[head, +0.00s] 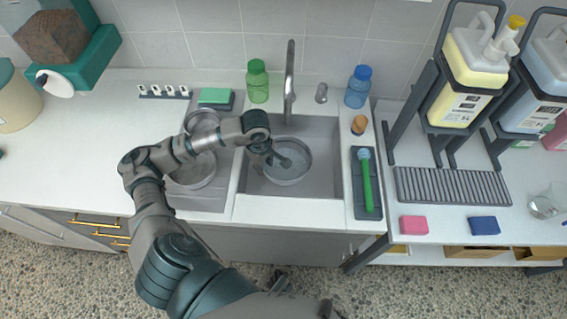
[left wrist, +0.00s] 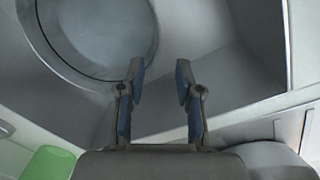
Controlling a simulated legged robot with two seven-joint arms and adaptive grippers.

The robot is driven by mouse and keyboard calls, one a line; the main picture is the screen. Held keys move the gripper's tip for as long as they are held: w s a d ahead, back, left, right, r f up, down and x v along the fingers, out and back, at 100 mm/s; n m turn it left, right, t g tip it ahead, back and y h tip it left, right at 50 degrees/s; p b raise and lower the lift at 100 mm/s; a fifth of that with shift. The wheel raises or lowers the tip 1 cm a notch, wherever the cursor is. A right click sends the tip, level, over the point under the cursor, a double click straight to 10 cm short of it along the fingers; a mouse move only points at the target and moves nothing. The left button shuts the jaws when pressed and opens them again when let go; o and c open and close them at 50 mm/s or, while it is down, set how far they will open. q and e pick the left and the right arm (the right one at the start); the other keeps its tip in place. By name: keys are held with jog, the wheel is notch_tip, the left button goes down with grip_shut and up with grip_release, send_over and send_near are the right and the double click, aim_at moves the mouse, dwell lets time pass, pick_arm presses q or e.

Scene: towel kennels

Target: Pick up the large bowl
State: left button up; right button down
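A round grey metal bowl (head: 288,178) sits in the sink basin (head: 325,187). Its rim also shows at the upper left of the left wrist view (left wrist: 105,83). My left gripper (head: 283,160) reaches over this bowl from the left. In the left wrist view its two fingers (left wrist: 160,75) are apart with nothing between them, and the left fingertip overlaps the bowl's rim. I cannot tell whether it touches. Another metal bowl (head: 197,178) lies on the drainboard, partly behind my left arm, with a further round metal dish (head: 203,122) behind it. My right gripper is not in view.
The faucet (head: 290,75) rises behind the sink, between a green bottle (head: 258,82) and a blue bottle (head: 358,87). A green-handled brush (head: 367,185) lies on a dark tray at the right. The counter at the far left has free room.

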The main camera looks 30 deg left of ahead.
aim_at(269, 177)
pick_arm(q)
jog(key=f, duration=0.6)
jog(key=shift+w+d+f, duration=0.25)
jog(key=shift+w+f, duration=0.1)
jog(key=shift+a+f, duration=0.2)
jog(key=shift+a, duration=0.15)
jog(key=shift+d+r, duration=0.15)
jog(key=shift+d, duration=0.35)
grip_shut()
jog(key=shift+d+r, duration=0.1)
jog(key=shift+d, duration=0.15)
jog(key=shift+a, duration=0.1)
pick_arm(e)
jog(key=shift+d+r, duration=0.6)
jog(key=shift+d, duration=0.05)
